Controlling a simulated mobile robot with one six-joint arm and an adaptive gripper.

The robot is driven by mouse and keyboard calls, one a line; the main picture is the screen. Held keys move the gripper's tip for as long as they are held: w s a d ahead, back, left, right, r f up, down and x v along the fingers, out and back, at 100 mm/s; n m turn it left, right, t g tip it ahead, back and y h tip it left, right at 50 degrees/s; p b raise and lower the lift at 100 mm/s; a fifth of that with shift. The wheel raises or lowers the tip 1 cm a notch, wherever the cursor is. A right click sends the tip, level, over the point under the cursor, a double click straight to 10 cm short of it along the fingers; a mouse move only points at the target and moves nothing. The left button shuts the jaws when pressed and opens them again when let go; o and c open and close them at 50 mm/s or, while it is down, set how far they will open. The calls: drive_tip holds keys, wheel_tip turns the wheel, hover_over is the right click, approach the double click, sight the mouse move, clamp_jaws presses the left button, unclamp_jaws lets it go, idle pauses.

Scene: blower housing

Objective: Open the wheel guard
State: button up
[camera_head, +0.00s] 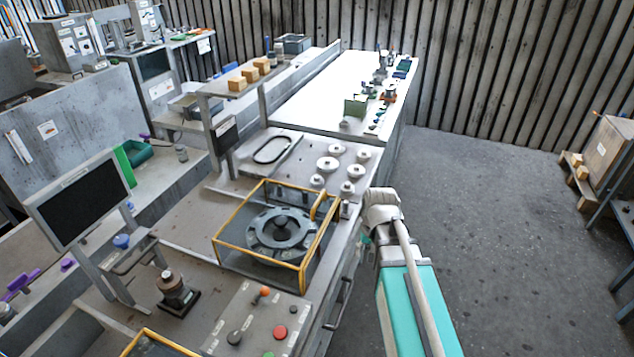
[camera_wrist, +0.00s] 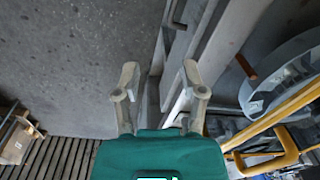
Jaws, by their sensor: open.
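The wheel guard (camera_head: 222,229) is a yellow-edged, see-through box on the bench. It appears closed over a dark grey wheel (camera_head: 282,229). A yellow handle (camera_head: 320,207) rises at its far right corner. In the wrist view, the handle (camera_wrist: 268,163) is a thick yellow loop at the lower right, beside part of the wheel (camera_wrist: 290,70). My gripper (camera_wrist: 160,78) is open and empty, its fingers apart over the floor and bench edge. It is to the side of the handle and not touching it. In the head view my arm mostly hides the gripper, beside the bench's right edge.
A monitor (camera_head: 80,200) stands left. The floor (camera_head: 480,220) right of the bench is clear; a box (camera_head: 608,150) sits at the far right.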

sight(320, 196)
drive_tip(key=w+a+r+m+p, duration=0.1)
drive_tip(key=w+a+r+p, duration=0.2)
drive_tip(key=w+r+p, duration=0.2)
drive_tip(key=w+a+r+m+y+p, duration=0.1)
drive_tip(key=w+a+r+p, duration=0.2)
drive_tip(key=w+r+p, duration=0.2)
drive_tip(key=w+a+r+m+p, duration=0.1)
drive_tip(key=w+a+r+p, duration=0.3)
drive_tip(key=r+p, duration=0.4)
wheel_tip(320, 196, up, 3)
drive_tip(key=shift+w+f+t+p, duration=0.2)
drive_tip(key=shift+w+t+p, duration=0.15)
drive_tip(key=shift+w, duration=0.45)
drive_tip(key=shift+f, duration=0.15)
drive_tip(key=a+f+b, duration=0.1)
drive_tip(key=f+b, duration=0.8)
drive_tip(key=w+a+f+b, duration=0.1)
drive_tip(key=f+b, duration=0.3)
drive_tip(key=shift+a+f, duration=0.15)
drive_tip(key=shift+a, duration=0.15)
drive_tip(key=shift+b, duration=0.3)
drive_tip(key=shift+c, duration=0.2)
